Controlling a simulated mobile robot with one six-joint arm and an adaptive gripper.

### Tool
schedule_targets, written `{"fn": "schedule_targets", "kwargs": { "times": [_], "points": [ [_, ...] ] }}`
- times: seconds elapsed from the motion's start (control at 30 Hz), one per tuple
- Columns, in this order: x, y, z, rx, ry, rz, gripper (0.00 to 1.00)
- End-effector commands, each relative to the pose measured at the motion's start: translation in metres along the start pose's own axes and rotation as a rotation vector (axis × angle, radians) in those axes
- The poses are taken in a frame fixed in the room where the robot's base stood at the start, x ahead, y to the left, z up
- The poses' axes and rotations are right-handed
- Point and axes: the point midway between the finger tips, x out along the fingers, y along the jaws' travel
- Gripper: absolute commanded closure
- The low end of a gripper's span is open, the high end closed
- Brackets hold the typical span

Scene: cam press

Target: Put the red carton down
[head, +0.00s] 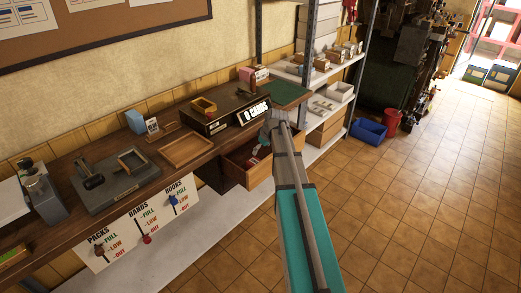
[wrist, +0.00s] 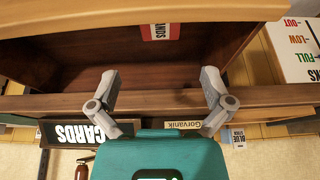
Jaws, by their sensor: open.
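A red carton with a white label (wrist: 160,32) lies inside the open wooden drawer (wrist: 70,55), at the top of the wrist view. A small red and white item, likely the same carton, shows in the drawer (head: 236,172) in the head view. My gripper (wrist: 161,88) is open and empty. In the head view my arm hides most of the gripper and part of the drawer.
A dark box with a CARDS sign (head: 253,112) stands on the bench above the drawer. An empty wooden tray (head: 187,151) lies left of it. A PACKS, BANDS, BOOKS board (head: 135,228) hangs at the bench front.

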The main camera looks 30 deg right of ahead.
Motion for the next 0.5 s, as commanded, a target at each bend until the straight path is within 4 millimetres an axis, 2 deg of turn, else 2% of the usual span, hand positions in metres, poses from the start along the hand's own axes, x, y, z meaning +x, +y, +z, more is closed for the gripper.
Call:
{"fn": "schedule_targets", "kwargs": {
  "times": [0.17,0.27,0.37,0.5],
  "points": [
    [0.0,-0.004,0.0,0.002,-0.003,-0.002,0.0],
    [0.0,-0.017,0.002,0.01,-0.013,-0.007,0.0],
    [0.001,-0.039,0.005,0.028,-0.036,-0.015,0.0],
    [0.0,-0.09,0.015,0.069,-0.089,-0.028,0.0]
  ]
}}
